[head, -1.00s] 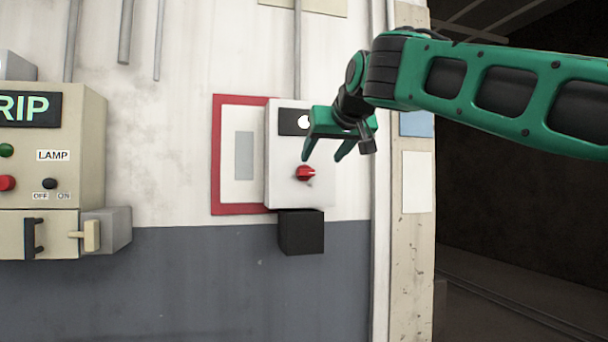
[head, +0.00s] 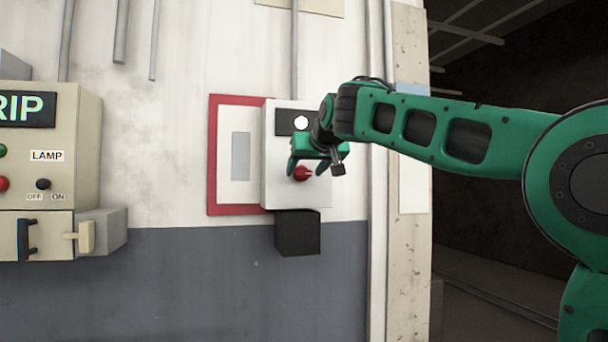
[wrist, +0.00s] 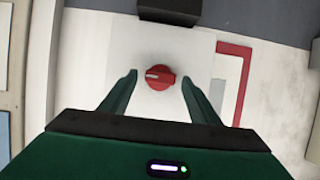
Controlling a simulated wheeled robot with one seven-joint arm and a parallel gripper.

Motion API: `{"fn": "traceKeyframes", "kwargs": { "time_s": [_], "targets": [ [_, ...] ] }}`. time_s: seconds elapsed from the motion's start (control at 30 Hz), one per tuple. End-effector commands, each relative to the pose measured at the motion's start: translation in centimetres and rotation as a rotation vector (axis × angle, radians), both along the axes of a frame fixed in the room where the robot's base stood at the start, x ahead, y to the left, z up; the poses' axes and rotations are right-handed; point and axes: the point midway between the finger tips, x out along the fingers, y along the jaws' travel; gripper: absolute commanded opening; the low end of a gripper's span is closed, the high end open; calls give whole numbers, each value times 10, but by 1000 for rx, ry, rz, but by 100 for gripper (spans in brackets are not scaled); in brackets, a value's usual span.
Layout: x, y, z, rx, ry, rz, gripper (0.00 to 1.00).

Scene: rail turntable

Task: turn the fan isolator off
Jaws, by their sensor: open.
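The fan isolator is a pale grey box (head: 283,190) on the wall with a red rotary knob (head: 302,173) on its front. A dark plate (head: 284,122) with a lit white round lamp (head: 301,122) sits above the knob. My gripper (head: 305,170) is in front of the box, its fingers on either side of the knob in the picture. In the wrist view the red knob (wrist: 160,77) shows between the two open fingertips (wrist: 159,74), with a gap on each side. A pale mark on the knob points left there. Any labels around the knob are unreadable.
A red-framed panel (head: 213,170) is behind the box. A black block (head: 298,232) hangs below it. A beige control box (head: 80,130) with LAMP switch and buttons stands at the left. A pillar (head: 410,260) and dark opening are at the right.

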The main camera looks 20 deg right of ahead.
Motion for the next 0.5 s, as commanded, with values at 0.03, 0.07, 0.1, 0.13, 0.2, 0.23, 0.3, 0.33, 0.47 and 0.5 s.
{"fn": "traceKeyframes", "kwargs": {
  "time_s": [0.03, 0.07, 0.1, 0.13, 0.2, 0.23, 0.3, 0.33, 0.47, 0.5],
  "targets": [
    [0, 0, 0, 0, 0, 0, 56],
    [1, 0, 0, 0, 0, 0, 56],
    [1, 0, 0, 0, 0, 0, 56],
    [1, 0, 0, 0, 0, 0, 56],
    [0, 0, 0, 0, 0, 0, 56],
    [0, 0, 0, 0, 0, 0, 54],
    [0, 0, 0, 0, 0, 0, 37],
    [0, 0, 0, 0, 0, -1, 30],
    [0, 0, 0, 0, 0, -1, 15],
    [0, 0, 0, 0, 0, -1, 15]
  ]
}}
